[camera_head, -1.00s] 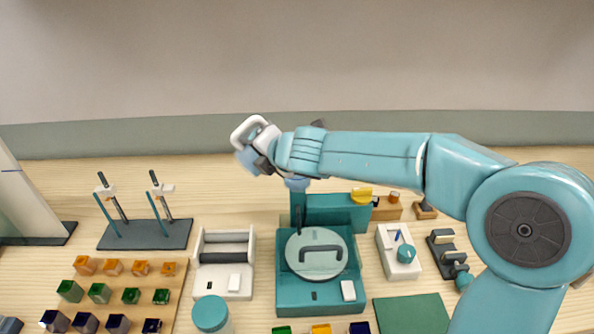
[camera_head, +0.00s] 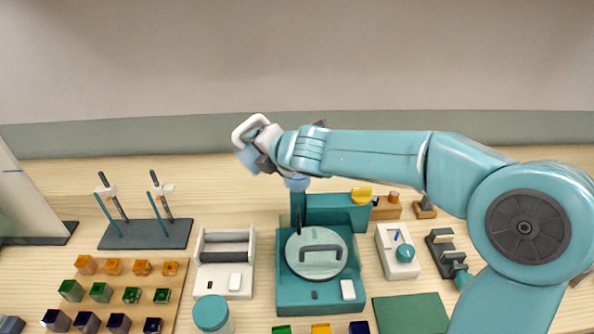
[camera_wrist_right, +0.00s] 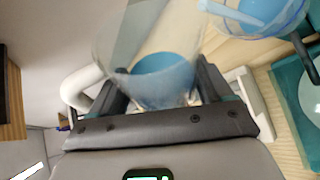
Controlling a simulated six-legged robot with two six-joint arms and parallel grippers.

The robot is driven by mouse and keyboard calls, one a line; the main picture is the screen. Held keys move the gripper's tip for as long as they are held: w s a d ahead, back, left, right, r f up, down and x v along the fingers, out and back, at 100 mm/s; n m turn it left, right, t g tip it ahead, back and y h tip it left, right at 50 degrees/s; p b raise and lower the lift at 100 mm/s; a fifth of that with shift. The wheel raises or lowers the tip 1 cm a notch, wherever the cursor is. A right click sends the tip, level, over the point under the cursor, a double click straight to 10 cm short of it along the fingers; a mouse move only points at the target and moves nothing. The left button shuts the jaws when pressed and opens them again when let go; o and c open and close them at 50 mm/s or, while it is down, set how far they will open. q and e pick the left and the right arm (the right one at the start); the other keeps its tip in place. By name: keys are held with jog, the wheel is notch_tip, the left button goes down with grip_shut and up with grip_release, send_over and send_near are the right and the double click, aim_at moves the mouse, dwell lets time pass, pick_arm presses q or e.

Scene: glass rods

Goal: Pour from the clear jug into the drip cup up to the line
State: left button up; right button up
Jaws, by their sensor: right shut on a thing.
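My right gripper (camera_wrist_right: 165,105) is shut on the clear jug (camera_wrist_right: 135,45), which shows blue liquid inside and a white handle. In the head view the tilted jug (camera_head: 247,158) is high over the table, at the end of my right arm. A clear cup with blue liquid, seemingly the drip cup (camera_wrist_right: 272,25), is cut off at the top right of the wrist view. A pale blue streak reaches into it, like a stream. In the head view a bit of blue (camera_head: 297,183) shows below my wrist; the rest is hidden. The line cannot be made out. My left gripper is out of view.
A teal device with a round lid (camera_head: 316,252) stands below my right arm. A white roller device (camera_head: 225,262), a dark rod stand (camera_head: 146,234) and a tray of coloured cubes (camera_head: 120,283) are to the left. Small fixtures and a green mat (camera_head: 411,314) are at right.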

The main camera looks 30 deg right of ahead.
jog(key=shift+r, duration=0.1)
jog(key=shift+r+p, duration=0.15)
jog(key=shift+p, duration=0.15)
dwell(0.9)
jog(key=shift+d+r+m+y+p, duration=0.1)
jog(key=shift+r+m+y+p, duration=0.05)
jog(key=shift+m+y+p, duration=0.15)
dwell(0.7)
jog(key=shift+s+r+p, duration=0.1)
jog(key=shift+r+p, duration=0.05)
jog(key=shift+p, duration=0.15)
dwell(0.7)
jog(key=shift+r+m+y+p, duration=0.15)
jog(key=shift+m+y+p, duration=0.15)
jog(key=shift+p, duration=0.05)
jog(key=shift+d+r, duration=0.1)
dwell(0.7)
